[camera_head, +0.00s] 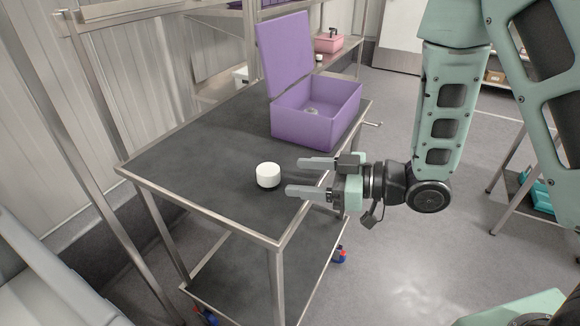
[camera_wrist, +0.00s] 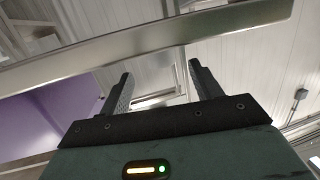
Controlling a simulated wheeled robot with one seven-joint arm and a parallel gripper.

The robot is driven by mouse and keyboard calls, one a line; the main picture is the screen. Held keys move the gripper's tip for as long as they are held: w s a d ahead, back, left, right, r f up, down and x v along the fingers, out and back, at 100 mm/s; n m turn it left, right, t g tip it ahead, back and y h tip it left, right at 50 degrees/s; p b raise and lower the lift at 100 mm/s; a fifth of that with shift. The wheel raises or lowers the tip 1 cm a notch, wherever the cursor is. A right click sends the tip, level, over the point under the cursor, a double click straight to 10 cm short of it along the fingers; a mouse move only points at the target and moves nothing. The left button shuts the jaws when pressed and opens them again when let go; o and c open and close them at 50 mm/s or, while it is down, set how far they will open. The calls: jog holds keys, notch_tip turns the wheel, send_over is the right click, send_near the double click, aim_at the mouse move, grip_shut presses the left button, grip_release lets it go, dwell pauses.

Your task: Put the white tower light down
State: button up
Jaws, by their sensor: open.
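The white tower light (camera_head: 268,174) is a short white cylinder with a dark base. It stands upright on the dark top of a metal cart (camera_head: 190,165), near the front right part of that top. My gripper (camera_head: 293,176) is open and empty, with its two grey fingers pointing left toward the light. In the head view the fingertips are just right of the light, with a small gap. In the wrist view the open fingers (camera_wrist: 160,78) show nothing between them, and the light is not seen there.
A purple box (camera_head: 315,115) with its lid raised stands on the cart behind my gripper, with a small object inside. It also shows in the wrist view (camera_wrist: 45,125). A pink box (camera_head: 328,43) sits further back. The cart top left of the light is clear.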

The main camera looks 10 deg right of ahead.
jog(key=p+v, duration=0.2)
jog(key=p, duration=0.5)
jog(key=shift+s+d+r, duration=0.15)
jog(key=shift+d+r, duration=0.05)
